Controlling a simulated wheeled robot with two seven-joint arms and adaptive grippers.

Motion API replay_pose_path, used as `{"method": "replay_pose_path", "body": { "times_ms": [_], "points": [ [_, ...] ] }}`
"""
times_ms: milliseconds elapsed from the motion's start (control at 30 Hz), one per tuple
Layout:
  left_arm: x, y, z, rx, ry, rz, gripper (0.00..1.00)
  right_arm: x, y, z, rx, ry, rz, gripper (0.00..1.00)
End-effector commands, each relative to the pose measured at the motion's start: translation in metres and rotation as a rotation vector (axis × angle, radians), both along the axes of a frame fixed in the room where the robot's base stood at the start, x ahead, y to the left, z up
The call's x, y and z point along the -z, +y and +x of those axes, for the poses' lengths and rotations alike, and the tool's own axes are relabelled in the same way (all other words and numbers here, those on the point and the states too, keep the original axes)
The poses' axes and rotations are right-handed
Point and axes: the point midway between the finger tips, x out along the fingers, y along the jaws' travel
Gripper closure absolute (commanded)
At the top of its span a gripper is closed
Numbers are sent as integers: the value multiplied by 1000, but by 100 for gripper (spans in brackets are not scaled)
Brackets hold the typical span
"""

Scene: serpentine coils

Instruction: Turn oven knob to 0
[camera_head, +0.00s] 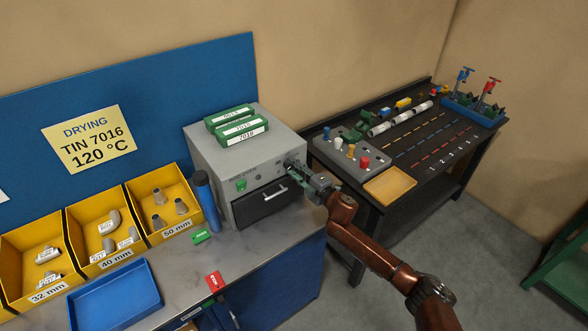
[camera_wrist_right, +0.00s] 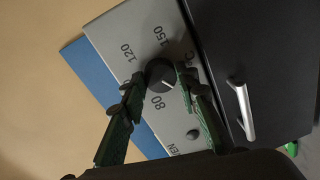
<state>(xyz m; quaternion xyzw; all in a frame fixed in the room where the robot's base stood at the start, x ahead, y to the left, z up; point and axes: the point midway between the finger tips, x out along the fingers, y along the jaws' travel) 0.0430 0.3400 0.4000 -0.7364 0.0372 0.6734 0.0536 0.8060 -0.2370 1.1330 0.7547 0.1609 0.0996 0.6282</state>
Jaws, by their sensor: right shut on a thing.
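The grey oven (camera_head: 207,157) stands on the bench in the head view, with a dark door and a bar handle (camera_head: 276,192). My right gripper (camera_head: 297,174) is at the upper right of its front. In the right wrist view the round black oven knob (camera_wrist_right: 159,73) sits between the fingers of my right gripper (camera_wrist_right: 155,84), which is shut on it. A white mark on the knob points to the lower right in that view. The printed 80, 120 and 150 show around it; I cannot make out a 0. My left gripper is out of view.
Green labelled boxes (camera_head: 240,131) lie on the oven. A blue cylinder (camera_head: 206,200) stands to its left, near yellow bins (camera_head: 90,238) and a blue tray (camera_head: 115,298). A black table (camera_head: 433,148) with parts stands at the right.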

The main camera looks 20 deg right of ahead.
Motion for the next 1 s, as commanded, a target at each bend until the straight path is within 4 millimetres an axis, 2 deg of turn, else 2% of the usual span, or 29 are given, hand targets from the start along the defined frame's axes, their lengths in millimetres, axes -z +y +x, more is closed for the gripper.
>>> {"method": "replay_pose_path", "body": {
  "times_ms": [33, 433, 467, 500, 700, 1000],
  "points": [
    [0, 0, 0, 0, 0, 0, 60, 6, -1, -1, 2, 6, -8, 96],
    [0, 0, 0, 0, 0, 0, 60, 6, -1, -1, 1, 4, -13, 96],
    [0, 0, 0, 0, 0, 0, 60, 6, -1, -1, 1, 4, -12, 70],
    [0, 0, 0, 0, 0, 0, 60, 6, -1, -1, 1, 4, -12, 67],
    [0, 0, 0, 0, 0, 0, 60, 3, 0, -1, 1, 0, -11, 54],
    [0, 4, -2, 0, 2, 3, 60, 1, -1, -2, 0, -2, -10, 54]
  ]
}}
